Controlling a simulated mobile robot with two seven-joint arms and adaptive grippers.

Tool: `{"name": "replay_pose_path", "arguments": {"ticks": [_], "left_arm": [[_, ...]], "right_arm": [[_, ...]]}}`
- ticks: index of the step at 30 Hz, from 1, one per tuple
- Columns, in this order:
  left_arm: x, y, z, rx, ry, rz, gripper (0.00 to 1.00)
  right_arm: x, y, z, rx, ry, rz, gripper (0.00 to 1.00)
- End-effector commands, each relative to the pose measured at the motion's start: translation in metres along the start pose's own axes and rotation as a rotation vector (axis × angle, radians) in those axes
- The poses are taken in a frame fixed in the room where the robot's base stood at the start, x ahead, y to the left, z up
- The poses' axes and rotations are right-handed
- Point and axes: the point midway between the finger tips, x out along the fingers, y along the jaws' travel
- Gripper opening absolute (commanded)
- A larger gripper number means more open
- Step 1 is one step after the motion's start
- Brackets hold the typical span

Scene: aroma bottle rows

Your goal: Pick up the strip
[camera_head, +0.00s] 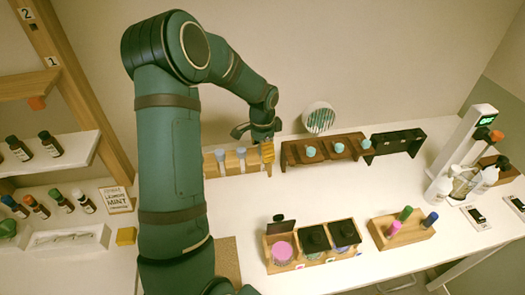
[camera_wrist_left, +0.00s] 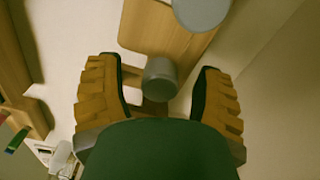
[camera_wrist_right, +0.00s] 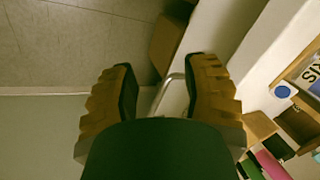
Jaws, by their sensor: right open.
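I cannot single out the strip with certainty. A white tray (camera_head: 98,237) at the lower left holds thin pale pieces too small to make out. A round white object (camera_head: 319,117) with dark green stripes stands at the back of the table. My left gripper (camera_head: 265,146) is over the right end of the back-left wooden rack. In the left wrist view its fingers (camera_wrist_left: 158,66) are wide apart, with a grey cylinder (camera_wrist_left: 161,82) showing between and beyond them. My right gripper shows only in its wrist view, where its fingers (camera_wrist_right: 160,65) are apart and empty.
Wooden racks (camera_head: 292,154) with teal-capped bottles line the back. A wooden box (camera_head: 312,263) with several compartments and a block with coloured tubes (camera_head: 402,238) stand in front. Shelves (camera_head: 60,160) with small bottles are at left.

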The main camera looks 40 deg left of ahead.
Motion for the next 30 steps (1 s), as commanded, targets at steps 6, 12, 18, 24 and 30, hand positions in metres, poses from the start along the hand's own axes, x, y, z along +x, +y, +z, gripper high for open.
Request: {"name": "replay_pose_path", "arguments": {"ticks": [6,12,18,24,30], "left_arm": [[0.0,0.0,0.0,0.0,0.0,0.0,0.07],[-0.001,0.0,0.0,0.0,0.0,0.0,0.07],[-0.005,0.0,0.0,0.0,0.001,-0.001,0.06],[-0.025,-0.001,-0.001,0.0,0.002,-0.004,0.06],[-0.059,-0.001,-0.001,0.001,0.003,-0.003,0.06]], "right_arm": [[0.0,0.0,0.0,0.0,0.0,0.0,0.47],[0.0,0.0,0.0,0.0,0.0,0.0,0.47],[0.0,0.0,0.0,0.0,0.0,0.0,0.47],[-0.002,-0.001,0.0,0.0,0.0,0.0,0.47],[-0.004,-0.001,0.0,0.0,0.0,-0.001,0.47]]}}
